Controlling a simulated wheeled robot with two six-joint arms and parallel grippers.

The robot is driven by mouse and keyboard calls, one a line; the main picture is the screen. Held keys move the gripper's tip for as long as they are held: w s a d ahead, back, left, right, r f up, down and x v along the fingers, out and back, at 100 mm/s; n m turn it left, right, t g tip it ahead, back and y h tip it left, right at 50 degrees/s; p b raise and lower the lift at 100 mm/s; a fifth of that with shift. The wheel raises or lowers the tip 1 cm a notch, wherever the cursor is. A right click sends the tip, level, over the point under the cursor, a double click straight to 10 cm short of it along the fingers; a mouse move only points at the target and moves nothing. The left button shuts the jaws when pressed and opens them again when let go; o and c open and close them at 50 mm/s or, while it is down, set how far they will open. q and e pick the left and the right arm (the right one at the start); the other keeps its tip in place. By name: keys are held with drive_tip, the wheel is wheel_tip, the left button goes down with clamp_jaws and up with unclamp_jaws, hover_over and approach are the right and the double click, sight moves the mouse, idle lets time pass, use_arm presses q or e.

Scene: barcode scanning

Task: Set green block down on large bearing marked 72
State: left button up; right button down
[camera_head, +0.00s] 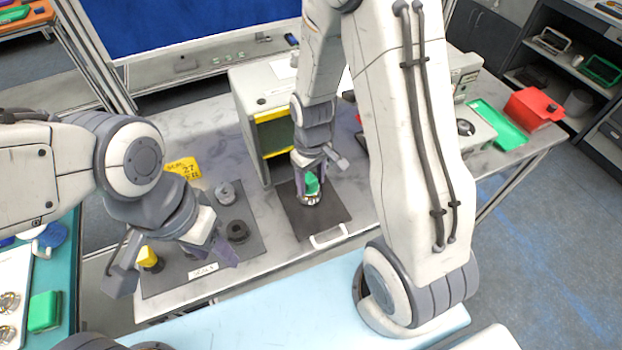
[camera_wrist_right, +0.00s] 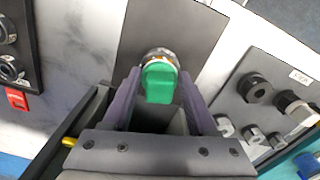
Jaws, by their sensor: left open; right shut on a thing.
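The green block (camera_head: 312,183) is held upright between the fingers of my right gripper (camera_head: 310,178). In the right wrist view the green block (camera_wrist_right: 159,82) sits between the two purple fingers (camera_wrist_right: 160,76). A shiny metal bearing (camera_head: 309,200) lies on the dark mat directly below the block; it also shows in the right wrist view (camera_wrist_right: 157,53), partly hidden by the block. I cannot tell whether block and bearing touch, and no 72 marking is readable. My left gripper (camera_head: 212,247) is open and empty over the left mat.
The dark mat (camera_head: 335,210) has a white handle or label at its front. A left grey mat (camera_head: 160,282) holds several dark and grey parts, with a yellow sign (camera_head: 183,168) behind. A beige cabinet with yellow edges (camera_head: 247,115) stands close behind the right gripper.

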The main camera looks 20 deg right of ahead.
drive_tip(key=shift+f+b, duration=0.45)
drive_tip(key=shift+f, duration=0.25)
idle(0.6)
unclamp_jaws()
wheel_tip(320, 180, up, 8)
drive_tip(key=p, duration=0.7)
drive_tip(key=shift+f, duration=0.15)
idle(0.3)
